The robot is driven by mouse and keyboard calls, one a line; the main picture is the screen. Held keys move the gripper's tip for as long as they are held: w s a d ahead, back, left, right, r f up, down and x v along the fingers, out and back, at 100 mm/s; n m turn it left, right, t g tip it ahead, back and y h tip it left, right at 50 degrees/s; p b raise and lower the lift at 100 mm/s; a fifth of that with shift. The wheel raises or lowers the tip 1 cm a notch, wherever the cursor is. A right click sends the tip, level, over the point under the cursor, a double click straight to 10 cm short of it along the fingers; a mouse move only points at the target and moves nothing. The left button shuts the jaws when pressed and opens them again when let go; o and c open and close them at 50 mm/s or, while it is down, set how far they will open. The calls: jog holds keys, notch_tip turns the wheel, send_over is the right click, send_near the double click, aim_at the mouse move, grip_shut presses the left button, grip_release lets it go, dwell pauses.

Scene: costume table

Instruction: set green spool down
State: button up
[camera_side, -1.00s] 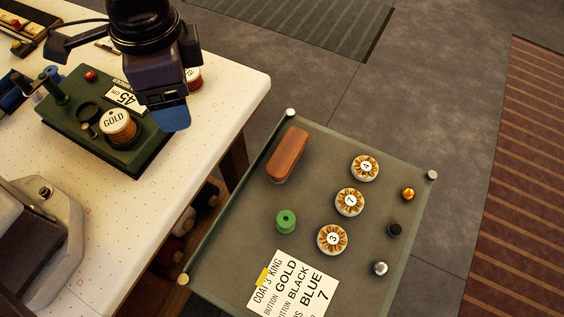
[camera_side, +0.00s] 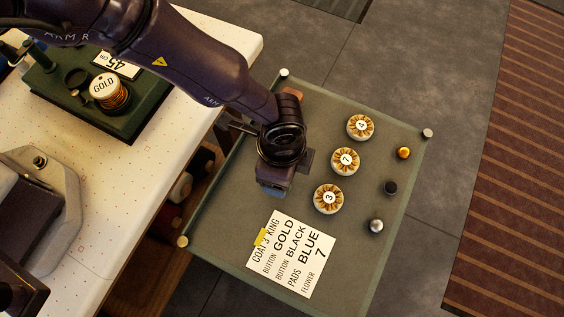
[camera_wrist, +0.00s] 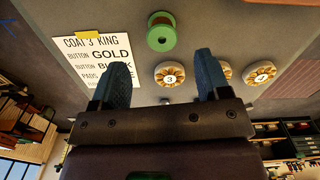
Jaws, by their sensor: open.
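The green spool (camera_wrist: 161,32) shows in the wrist view, standing on the grey-green tray (camera_side: 243,232), beyond my fingertips and apart from them. In the side view my gripper hides it. My gripper (camera_side: 271,189) points down over the tray, above the card's top edge. In the wrist view my gripper (camera_wrist: 157,70) has its two blue fingers spread wide with nothing between them.
A printed card (camera_side: 293,252) lies on the tray in front of the gripper. Flower discs numbered 4 (camera_side: 360,127), 7 (camera_side: 345,161) and 3 (camera_side: 328,198) stand to the right, with small buttons beyond. A red-brown block (camera_side: 292,92) is mostly hidden behind my arm.

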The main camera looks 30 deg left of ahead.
notch_tip(320, 180, down, 6)
jog(key=shift+w+f, duration=0.15)
jog(key=shift+f, duration=0.1)
jog(key=shift+c, duration=0.3)
jog(key=c, duration=1)
jog(key=shift+r, duration=0.2)
